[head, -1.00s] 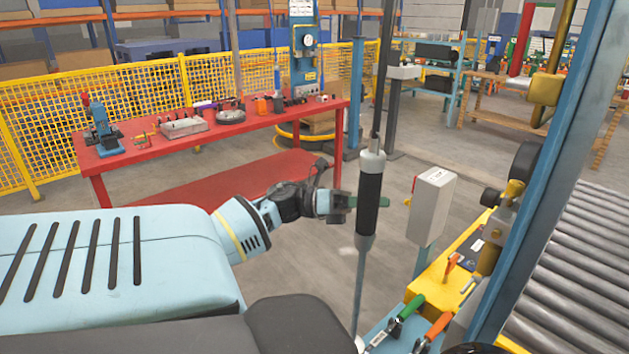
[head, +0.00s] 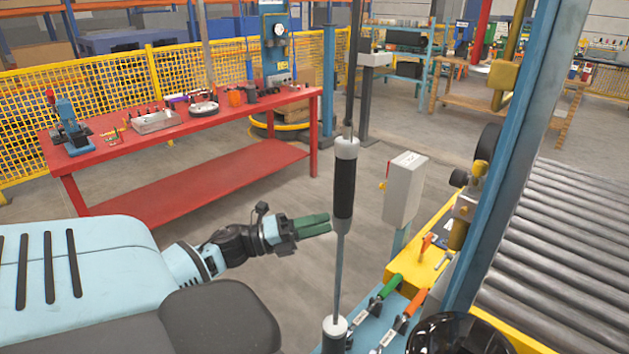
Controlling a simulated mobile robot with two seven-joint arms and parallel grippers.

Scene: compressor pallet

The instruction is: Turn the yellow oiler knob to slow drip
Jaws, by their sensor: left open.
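A small yellow knob (head: 479,169) sits on top of a grey and brass fitting (head: 464,206) at the right, beside the blue post. It looks like the oiler knob, but its setting is too small to read. My left gripper (head: 329,224) reaches in from the left with two green fingers, open and empty. It is well to the left of the knob, with the black-sleeved rod and the grey box between them in the picture. My right gripper is not in view.
A vertical rod with a black sleeve (head: 344,190) stands just right of my left fingers. A grey box (head: 404,188) stands behind the yellow ledge (head: 408,262). Green (head: 388,286) and orange (head: 414,302) handles lie in front. A blue post (head: 500,170) borders the roller conveyor (head: 570,240).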

